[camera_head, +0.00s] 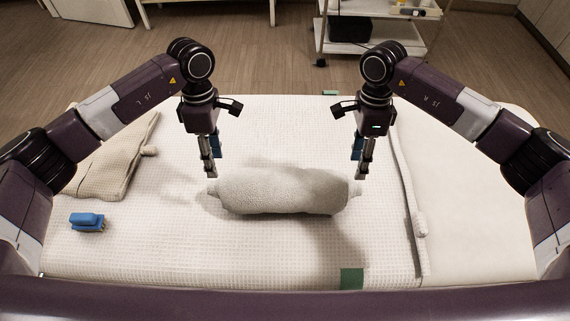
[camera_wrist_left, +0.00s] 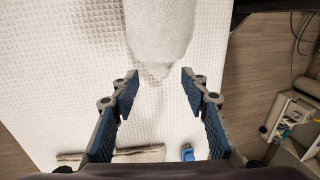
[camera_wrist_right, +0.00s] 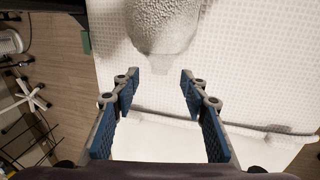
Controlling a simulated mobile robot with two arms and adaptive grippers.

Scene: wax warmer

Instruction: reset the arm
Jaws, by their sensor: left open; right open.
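My left gripper (camera_head: 211,170) hangs pointing down by the left end of a white towel roll (camera_head: 285,191), which lies across the bed. My right gripper (camera_head: 361,172) hangs pointing down by the roll's right end. Both grippers are open and empty. In the left wrist view, the roll (camera_wrist_left: 160,35) is in front of the parted fingers (camera_wrist_left: 160,88). In the right wrist view, the roll (camera_wrist_right: 162,25) is likewise in front of the parted fingers (camera_wrist_right: 160,88), with a visible gap.
The bed (camera_head: 150,245) has a white waffle cover. A folded beige cloth (camera_head: 112,160) and a blue object (camera_head: 87,221) lie at its left. A rolled cloth edge (camera_head: 408,190) runs along the right. A green patch (camera_head: 351,278) is near the front. A trolley (camera_head: 365,45) stands behind.

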